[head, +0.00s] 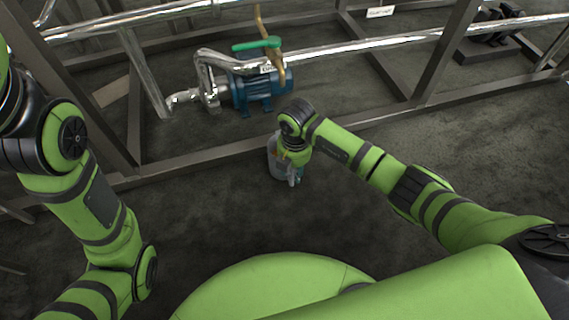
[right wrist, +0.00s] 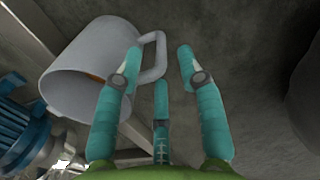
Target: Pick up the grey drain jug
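The grey drain jug (head: 273,163) stands on the floor in front of the frame's lower rail in the head view, partly hidden by my right wrist. In the right wrist view the jug (right wrist: 88,62) is at upper left, with its open mouth towards the camera and its handle (right wrist: 161,55) on the right. My right gripper (head: 293,179) is at the jug's handle side. Its teal fingers (right wrist: 161,72) are spread, with the handle showing between their tips; contact cannot be told. My left gripper is outside the head view.
A blue pump (head: 258,90) with steel pipes and a green-handled valve (head: 256,45) stands behind the jug. The frame's lower rail (head: 205,156) runs close behind it. The floor (head: 225,215) in front is clear.

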